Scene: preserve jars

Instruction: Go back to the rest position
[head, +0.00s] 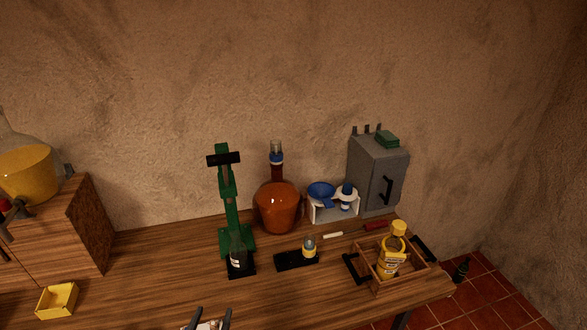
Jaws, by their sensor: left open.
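My left gripper (208,322) shows at the bottom edge, left of centre. Its two dark fingers stand apart with nothing seen between them, and most of it is cut off by the frame. It is in front of the wooden table's (150,255) items, apart from them. My right gripper is not in view.
A green press (229,205) holds a dark bottle. The table's front left is mostly clear.

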